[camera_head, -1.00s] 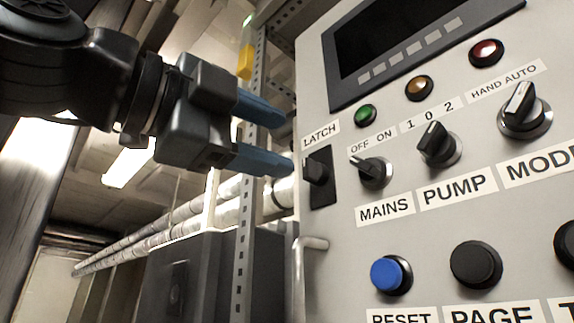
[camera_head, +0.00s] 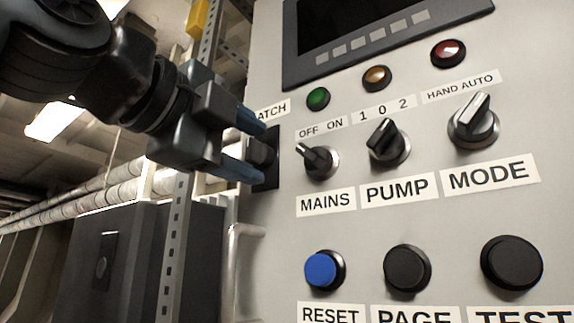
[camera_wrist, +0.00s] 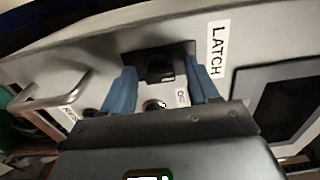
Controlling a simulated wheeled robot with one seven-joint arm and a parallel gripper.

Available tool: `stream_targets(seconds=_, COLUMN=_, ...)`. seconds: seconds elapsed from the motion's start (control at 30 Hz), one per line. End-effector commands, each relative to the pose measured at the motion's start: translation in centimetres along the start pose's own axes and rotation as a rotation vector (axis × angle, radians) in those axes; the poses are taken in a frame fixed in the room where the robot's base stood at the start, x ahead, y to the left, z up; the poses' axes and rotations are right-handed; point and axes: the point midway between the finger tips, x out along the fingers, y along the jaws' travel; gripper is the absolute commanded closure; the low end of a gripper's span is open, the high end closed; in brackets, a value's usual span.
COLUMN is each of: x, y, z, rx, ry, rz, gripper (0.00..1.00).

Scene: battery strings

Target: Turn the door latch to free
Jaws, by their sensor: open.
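The door latch (camera_head: 263,154) is a black knob on a dark plate at the left edge of the grey panel, under the label LATCH, which my gripper partly covers. My gripper (camera_head: 256,152) is open, with its two blue fingers pointing at the latch, one above and one below the knob in the head view. In the wrist view the latch knob (camera_wrist: 159,70) lies between and beyond the blue fingertips (camera_wrist: 163,88). I cannot tell whether the fingers touch it. A small tag (camera_wrist: 182,97) beside the knob shows lettering too small to read surely.
To the latch's right are the MAINS switch (camera_head: 318,160), PUMP switch (camera_head: 388,143) and MODE switch (camera_head: 473,122). Below are a blue RESET button (camera_head: 322,269) and black buttons. A metal door handle (camera_head: 243,232) stands out below the latch. A perforated metal post (camera_head: 178,235) stands left of the panel.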

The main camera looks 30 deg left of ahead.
Motion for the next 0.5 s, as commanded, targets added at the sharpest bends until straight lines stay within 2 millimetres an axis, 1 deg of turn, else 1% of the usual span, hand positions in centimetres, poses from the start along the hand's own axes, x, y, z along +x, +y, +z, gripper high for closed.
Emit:
stream_targets(seconds=0.13, x=-0.03, y=0.02, z=0.02, rx=0.000, ry=0.000, rz=0.000, gripper=0.41)
stream_targets(seconds=0.5, x=-0.05, y=0.02, z=0.02, rx=-0.001, ry=0.000, rz=0.000, gripper=0.77)
